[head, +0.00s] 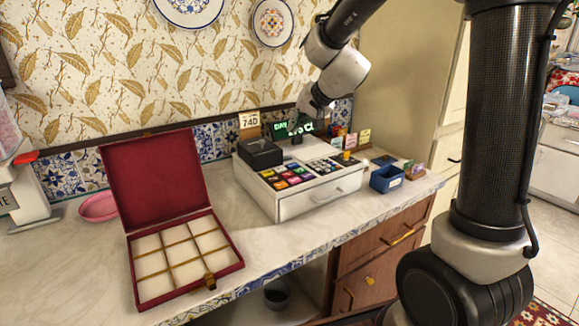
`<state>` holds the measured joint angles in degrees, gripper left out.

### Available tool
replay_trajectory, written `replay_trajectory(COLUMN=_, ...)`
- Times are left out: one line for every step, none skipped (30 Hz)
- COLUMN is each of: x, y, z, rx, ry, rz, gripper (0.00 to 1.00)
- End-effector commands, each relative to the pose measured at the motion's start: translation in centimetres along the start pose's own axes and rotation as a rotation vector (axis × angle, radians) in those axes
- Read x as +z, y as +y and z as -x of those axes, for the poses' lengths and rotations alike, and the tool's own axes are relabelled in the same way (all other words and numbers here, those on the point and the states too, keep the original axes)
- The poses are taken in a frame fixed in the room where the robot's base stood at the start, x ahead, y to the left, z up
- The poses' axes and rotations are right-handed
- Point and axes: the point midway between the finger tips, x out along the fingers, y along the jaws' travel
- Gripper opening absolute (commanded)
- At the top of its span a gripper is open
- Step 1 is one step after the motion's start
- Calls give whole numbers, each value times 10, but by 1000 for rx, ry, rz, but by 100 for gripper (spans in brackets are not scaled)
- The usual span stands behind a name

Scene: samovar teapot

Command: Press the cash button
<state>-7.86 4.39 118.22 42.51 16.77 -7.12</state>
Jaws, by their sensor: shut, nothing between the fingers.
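A white cash register (308,196) stands on the marble counter against the tiled wall. Its sloped top carries a block of coloured keys (287,177), smaller dark and pale keys (322,165) and an orange-yellow piece (346,155) at the right. The labels are too small to read, so I cannot tell which key is the cash button. My gripper (297,139) is shut and empty, pointing down over the back of the register. It partly covers the green lit display (281,130). I cannot tell whether its tips touch anything.
An open red box (184,247) with a gridded pale inside stands left of the register. A small blue box (387,179) and small cards (364,136) are to its right. A price sign (249,121) stands behind. The counter front (262,256) is clear.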

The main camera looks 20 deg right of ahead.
Motion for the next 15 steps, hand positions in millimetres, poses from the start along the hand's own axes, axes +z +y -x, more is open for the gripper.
replay_trajectory(x=0, y=0, z=0, rx=0, ry=1, rz=3, gripper=0)
replay_trajectory(x=0, y=0, z=0, rx=0, ry=0, rz=4, gripper=0)
replay_trajectory(x=0, y=0, z=0, rx=0, ry=0, rz=4, gripper=0)
replay_trajectory(x=0, y=0, z=0, rx=0, ry=0, rz=4, gripper=0)
replay_trajectory(x=0, y=0, z=0, rx=0, ry=-1, rz=4, gripper=0)
replay_trajectory(x=0, y=0, z=0, rx=0, ry=-1, rz=4, gripper=0)
replay_trajectory(x=0, y=0, z=0, rx=0, ry=-1, rz=4, gripper=0)
replay_trajectory(x=0, y=0, z=0, rx=0, ry=-1, rz=5, gripper=0)
replay_trajectory(x=1, y=1, z=0, rx=1, ry=-2, rz=5, gripper=0)
replay_trajectory(x=1, y=1, z=-1, rx=1, ry=-2, rz=5, gripper=0)
replay_trajectory(x=2, y=2, z=-2, rx=1, ry=-2, rz=5, gripper=0)
replay_trajectory(x=3, y=4, z=-4, rx=1, ry=-3, rz=3, gripper=0)
replay_trajectory(x=5, y=5, z=-6, rx=1, ry=-3, rz=4, gripper=0)
replay_trajectory(x=6, y=6, z=-8, rx=1, ry=-4, rz=3, gripper=0)
replay_trajectory(x=8, y=9, z=-11, rx=2, ry=-4, rz=2, gripper=0)
